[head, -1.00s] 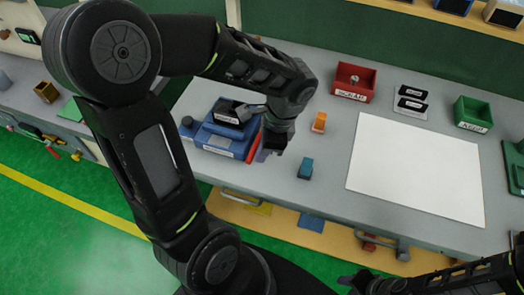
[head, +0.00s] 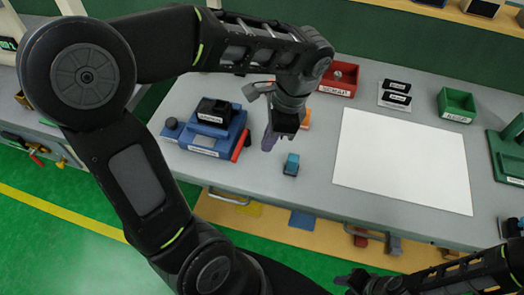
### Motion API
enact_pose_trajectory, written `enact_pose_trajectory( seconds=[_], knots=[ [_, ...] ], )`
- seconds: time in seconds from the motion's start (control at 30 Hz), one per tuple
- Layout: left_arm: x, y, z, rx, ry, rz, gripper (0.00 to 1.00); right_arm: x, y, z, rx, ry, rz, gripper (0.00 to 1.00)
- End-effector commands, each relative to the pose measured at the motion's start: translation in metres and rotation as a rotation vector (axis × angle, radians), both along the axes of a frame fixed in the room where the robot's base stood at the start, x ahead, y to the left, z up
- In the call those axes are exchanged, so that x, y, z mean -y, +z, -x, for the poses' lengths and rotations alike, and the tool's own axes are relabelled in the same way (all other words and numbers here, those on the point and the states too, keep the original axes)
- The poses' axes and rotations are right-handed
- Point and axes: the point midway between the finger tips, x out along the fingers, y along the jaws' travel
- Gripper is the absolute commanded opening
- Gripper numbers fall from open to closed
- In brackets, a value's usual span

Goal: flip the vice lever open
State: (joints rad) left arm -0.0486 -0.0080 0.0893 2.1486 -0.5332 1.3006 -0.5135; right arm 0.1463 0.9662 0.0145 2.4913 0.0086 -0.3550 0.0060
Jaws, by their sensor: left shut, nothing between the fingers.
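The vice (head: 205,140) is a blue block with a black top part (head: 213,113), on the left part of the bench. A red lever (head: 240,147) lies along its right side, slanting toward the bench's front. My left gripper (head: 269,142) points down just right of the red lever, with a gap between them in the picture. It is shut and empty. My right gripper (head: 352,281) is low in the view, in front of the bench and far from the vice. It is too dark and small to tell its jaw state.
A teal block (head: 291,164) stands right of my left gripper, and an orange block (head: 306,119) is partly hidden behind it. A white sheet (head: 402,160) covers the middle right. A red bin (head: 341,79) and a green bin (head: 457,106) stand at the back.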

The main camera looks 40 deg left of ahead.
Motion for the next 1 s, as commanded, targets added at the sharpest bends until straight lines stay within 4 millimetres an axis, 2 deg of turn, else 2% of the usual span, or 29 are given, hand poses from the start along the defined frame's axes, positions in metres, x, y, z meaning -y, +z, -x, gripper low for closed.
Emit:
enact_pose_trajectory(
  seconds=[0.1, 0.27, 1.0],
  knots=[
    [0.005, 0.017, -0.002, 0.003, 0.000, 0.001, 0.00, 0.000, -0.002, 0.000, 0.001, -0.001, 0.000, 0.36],
    [0.007, 0.027, -0.002, 0.000, -0.001, 0.001, 0.00, 0.000, -0.003, -0.001, 0.001, -0.001, 0.000, 0.36],
    [0.007, 0.028, -0.002, 0.000, -0.001, 0.000, 0.00, 0.000, -0.003, -0.001, 0.002, -0.002, 0.000, 0.36]
  ],
)
